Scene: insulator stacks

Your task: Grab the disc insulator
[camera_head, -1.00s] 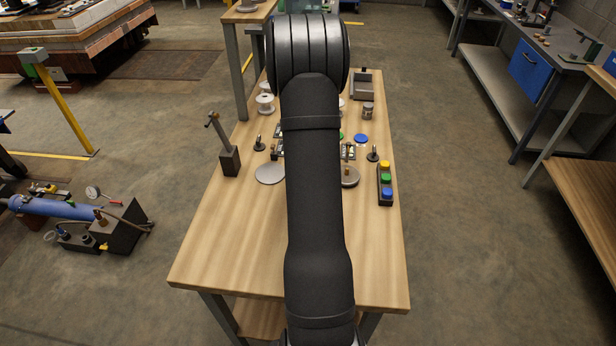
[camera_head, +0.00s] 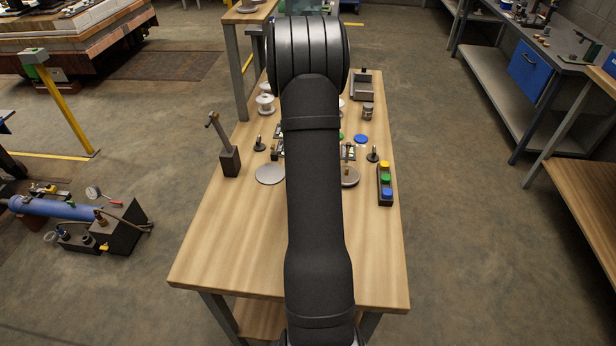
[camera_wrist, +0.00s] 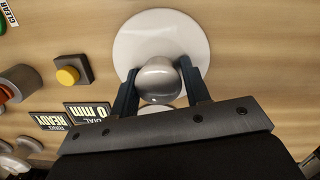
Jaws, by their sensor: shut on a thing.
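In the wrist view, the disc insulator shows as a pale round disc (camera_wrist: 188,31) with a glossy grey rounded cap (camera_wrist: 158,74) in front of it. My gripper (camera_wrist: 158,66) has its two dark fingers on either side of the cap and is shut on it. The lower part of the insulator is hidden behind my gripper's body. In the head view, my own arm covers the middle of the table and hides my gripper and the held insulator.
The wooden table (camera_head: 240,245) has a clear front. A flat grey disc (camera_head: 270,174) lies left of my arm, another (camera_head: 350,177) right. A button box (camera_head: 386,185) stands at the right edge, a dark post (camera_head: 229,160) at the left. White spools (camera_head: 265,104) stand farther back.

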